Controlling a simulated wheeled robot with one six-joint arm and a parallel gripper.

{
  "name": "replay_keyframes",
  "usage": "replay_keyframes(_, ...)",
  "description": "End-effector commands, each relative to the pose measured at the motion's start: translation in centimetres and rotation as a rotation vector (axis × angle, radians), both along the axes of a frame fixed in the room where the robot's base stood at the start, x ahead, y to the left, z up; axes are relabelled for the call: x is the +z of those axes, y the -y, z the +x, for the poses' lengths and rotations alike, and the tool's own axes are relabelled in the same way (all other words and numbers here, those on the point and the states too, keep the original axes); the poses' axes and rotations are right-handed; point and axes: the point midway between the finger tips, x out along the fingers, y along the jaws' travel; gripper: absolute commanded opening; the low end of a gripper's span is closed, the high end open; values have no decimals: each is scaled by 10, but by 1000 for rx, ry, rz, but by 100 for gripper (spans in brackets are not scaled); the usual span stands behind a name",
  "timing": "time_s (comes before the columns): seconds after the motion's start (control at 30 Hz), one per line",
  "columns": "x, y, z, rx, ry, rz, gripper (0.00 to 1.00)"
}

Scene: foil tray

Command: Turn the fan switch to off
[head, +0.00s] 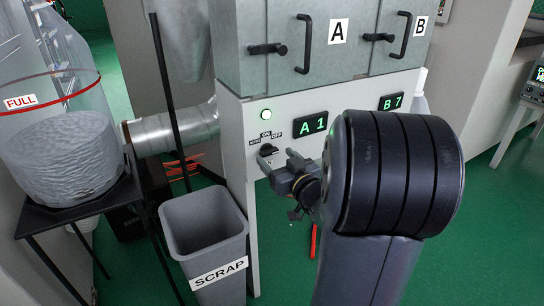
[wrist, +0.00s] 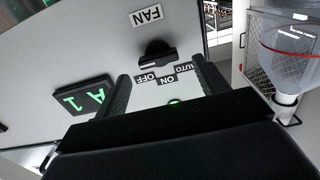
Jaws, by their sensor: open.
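The fan switch is a black rotary knob (head: 267,149) on the white panel under the cabinet, with AUTO, ON and OFF labels around it. In the wrist view, which is upside down, the knob (wrist: 156,54) sits below the FAN label (wrist: 147,15). The OFF label (wrist: 148,77) lies between my fingers in that picture. I cannot tell surely which label the knob points to. My gripper (head: 279,158) is open and empty in front of the panel close to the knob. Its two fingers (wrist: 163,84) show on either side of the labels, apart from the knob.
A lit green lamp (head: 266,114) and displays A1 (head: 311,126) and B7 (head: 391,102) are on the panel. Above are cabinet doors with protruding handles (head: 304,43). A grey scrap bin (head: 205,222) stands below left, beside a FULL bag (head: 50,150) on a stand.

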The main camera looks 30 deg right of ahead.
Motion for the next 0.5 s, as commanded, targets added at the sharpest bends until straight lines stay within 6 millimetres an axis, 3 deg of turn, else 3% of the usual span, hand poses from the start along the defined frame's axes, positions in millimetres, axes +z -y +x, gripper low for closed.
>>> replay_keyframes(0.2, -1, -2, 27, 2, 0, -1, 69)
replay_keyframes(0.5, 0, -1, 33, 0, 0, 0, 69)
